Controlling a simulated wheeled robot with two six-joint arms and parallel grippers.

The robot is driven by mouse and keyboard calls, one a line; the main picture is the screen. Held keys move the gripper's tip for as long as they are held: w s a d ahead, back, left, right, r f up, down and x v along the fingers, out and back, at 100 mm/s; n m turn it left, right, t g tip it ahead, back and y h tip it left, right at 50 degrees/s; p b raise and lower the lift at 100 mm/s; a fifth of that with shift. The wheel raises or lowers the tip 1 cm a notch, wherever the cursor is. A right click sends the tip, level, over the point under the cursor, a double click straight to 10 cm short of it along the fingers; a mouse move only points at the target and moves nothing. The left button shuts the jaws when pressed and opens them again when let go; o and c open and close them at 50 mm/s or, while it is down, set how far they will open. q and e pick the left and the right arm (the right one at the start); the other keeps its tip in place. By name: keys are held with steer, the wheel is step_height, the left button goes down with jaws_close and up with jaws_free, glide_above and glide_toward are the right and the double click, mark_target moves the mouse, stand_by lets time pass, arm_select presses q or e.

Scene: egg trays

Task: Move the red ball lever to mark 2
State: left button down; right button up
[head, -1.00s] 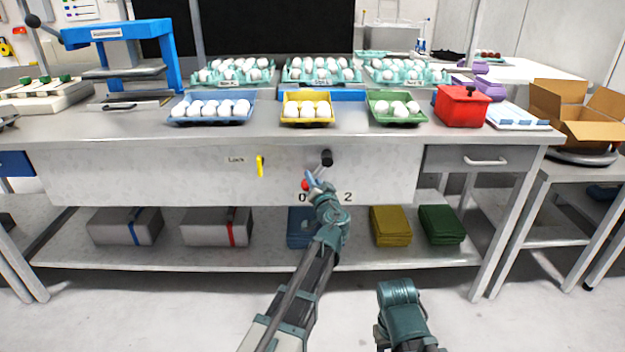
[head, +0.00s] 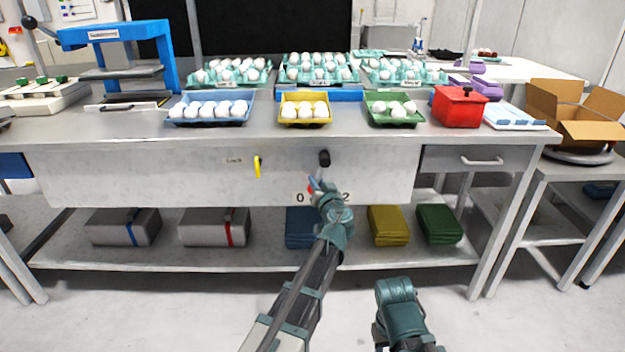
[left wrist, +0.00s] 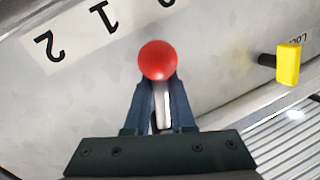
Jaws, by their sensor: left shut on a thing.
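The red ball (left wrist: 157,60) of the lever sits between the fingertips of my left gripper (left wrist: 157,82) in the left wrist view. The fingers are shut on it, and a pale shaft shows between them. In the head view my left gripper (head: 315,187) is at the front panel (head: 215,178), below the black knob, and mostly hides the ball. In the left wrist view, mark 2 (left wrist: 48,45) and mark 1 (left wrist: 100,15) show upside down. Mark 0 is partly cut off at the top edge, almost above the ball. My right gripper is not in view.
A yellow lock lever (head: 257,167) hangs left of the black knob (head: 324,158). A blue tray (head: 180,121), yellow tray (head: 290,122) and green tray (head: 378,122) of eggs stand on the bench above. A drawer handle (head: 481,161) is at the right.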

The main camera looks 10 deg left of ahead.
arm_select(q)
steer(key=d+n, duration=0.1)
steer(key=d+n+h+p, duration=0.1)
steer(key=n, duration=0.1)
steer(key=d+n+p, duration=0.1)
steer(key=n, duration=0.1)
steer(key=shift+w+d+f+g, duration=0.15)
steer(key=shift+w+d+g, duration=0.05)
steer(key=shift+w+g, duration=0.15)
steer(key=shift+w+d+r+n+h+p, duration=0.2)
steer(key=shift+d+n+h+p, duration=0.15)
steer(key=shift+d+n, duration=0.25)
steer(key=shift+w+d+r+n+h+p, duration=0.15)
steer(key=shift+d+n+h+p, duration=0.3)
steer(key=shift+n, duration=0.3)
steer(key=shift+w+d+r+n+h+p, duration=0.1)
steer(key=shift+d+r+n+h+p, duration=0.15)
steer(key=shift+d+n, duration=0.35)
steer(key=c, duration=1)
jaws_free()
steer(key=shift+o, duration=1.2)
steer(key=shift+w+d+f, duration=0.1)
